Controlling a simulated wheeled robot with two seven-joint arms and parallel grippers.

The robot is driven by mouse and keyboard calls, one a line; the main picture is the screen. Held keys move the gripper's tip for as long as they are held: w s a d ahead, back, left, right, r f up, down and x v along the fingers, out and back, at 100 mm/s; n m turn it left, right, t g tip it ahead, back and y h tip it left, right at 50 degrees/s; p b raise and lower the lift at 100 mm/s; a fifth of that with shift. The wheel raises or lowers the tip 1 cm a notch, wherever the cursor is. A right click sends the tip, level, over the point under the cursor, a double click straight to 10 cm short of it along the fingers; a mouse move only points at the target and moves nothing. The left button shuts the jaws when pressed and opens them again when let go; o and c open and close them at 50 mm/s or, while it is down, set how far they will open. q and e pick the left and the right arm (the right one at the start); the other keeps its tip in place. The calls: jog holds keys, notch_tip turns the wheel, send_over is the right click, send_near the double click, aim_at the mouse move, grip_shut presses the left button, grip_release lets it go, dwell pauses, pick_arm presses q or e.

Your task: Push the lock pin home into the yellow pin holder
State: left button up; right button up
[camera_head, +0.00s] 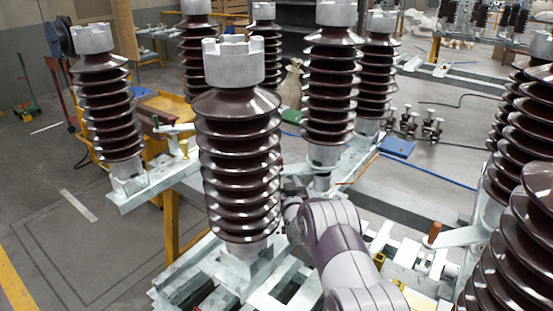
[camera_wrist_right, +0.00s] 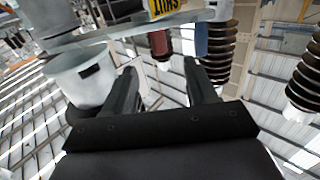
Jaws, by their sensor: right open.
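My right arm comes up from the bottom of the head view, and its dark gripper (camera_head: 293,188) is beside the lower part of the front brown insulator (camera_head: 238,150), partly hidden by it. In the right wrist view my right gripper (camera_wrist_right: 163,82) has its two dark fingers apart with nothing between them. Small yellow brackets, one of them a possible pin holder (camera_head: 379,257), sit on the pale frame to the right of my arm. I cannot make out the lock pin for certain. My left gripper is not in view.
An orange-brown upright post (camera_head: 434,233) stands on a grey arm at the right. Large ribbed insulators (camera_head: 532,200) crowd the right edge. In the wrist view a grey cylinder (camera_wrist_right: 82,78) is close to the left finger, and a red cylinder (camera_wrist_right: 160,43) lies beyond the fingers.

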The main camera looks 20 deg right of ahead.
jog(key=x, duration=0.7)
jog(key=f+b+x, duration=0.1)
jog(key=x, duration=0.2)
jog(key=shift+w+d+f, duration=0.15)
jog(key=shift+w+d, duration=0.05)
jog(key=shift+w, duration=0.15)
jog(key=shift+w+d, duration=0.1)
jog(key=shift+w, duration=0.25)
jog(key=shift+s+r, duration=0.1)
jog(key=shift+r, duration=0.1)
jog(key=c, duration=1)
jog(key=shift+c, duration=0.2)
jog(key=shift+r, duration=0.1)
